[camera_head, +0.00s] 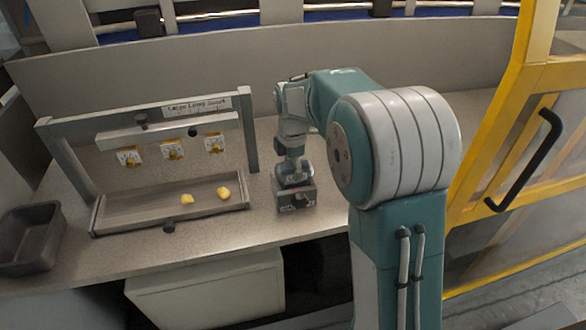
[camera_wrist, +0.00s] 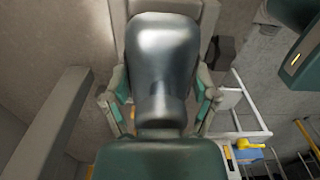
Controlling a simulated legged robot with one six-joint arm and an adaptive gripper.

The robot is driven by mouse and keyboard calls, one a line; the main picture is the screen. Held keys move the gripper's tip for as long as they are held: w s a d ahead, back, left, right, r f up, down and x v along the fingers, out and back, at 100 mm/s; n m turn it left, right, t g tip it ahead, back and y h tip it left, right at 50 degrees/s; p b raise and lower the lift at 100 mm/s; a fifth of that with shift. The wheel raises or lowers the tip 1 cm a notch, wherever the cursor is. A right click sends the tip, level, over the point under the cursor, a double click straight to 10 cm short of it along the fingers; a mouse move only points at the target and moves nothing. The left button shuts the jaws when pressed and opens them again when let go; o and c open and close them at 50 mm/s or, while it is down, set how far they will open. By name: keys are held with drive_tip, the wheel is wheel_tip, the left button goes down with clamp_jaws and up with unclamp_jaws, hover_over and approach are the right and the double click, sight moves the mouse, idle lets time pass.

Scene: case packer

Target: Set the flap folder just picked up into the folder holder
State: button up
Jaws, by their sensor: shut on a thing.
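My gripper (camera_head: 292,172) points down over the workbench, right of the label frame. It is shut on the flap folder, which I take to be the smooth shiny grey body (camera_wrist: 163,50) between the fingers in the wrist view. In the head view the folder is too small and covered to make out. A small grey box (camera_head: 296,197), which looks like the folder holder, sits on the bench directly beneath the gripper. The gripper hides its top, and I cannot tell whether the folder touches it or is inside it.
A grey frame (camera_head: 251,130) with a sign and yellow-and-white pieces (camera_head: 172,150) stands on the left. Its shallow tray (camera_head: 130,216) bears two yellow lumps (camera_head: 223,192). A dark bin (camera_head: 32,238) is far left. A yellow guard door (camera_head: 500,130) bounds the right.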

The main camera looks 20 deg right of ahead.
drive_tip(key=shift+a+f, duration=0.15)
drive_tip(key=shift+a, duration=0.1)
drive_tip(key=shift+f, duration=0.1)
drive_tip(key=o, duration=1.2)
drive_tip(key=shift+d, duration=0.15)
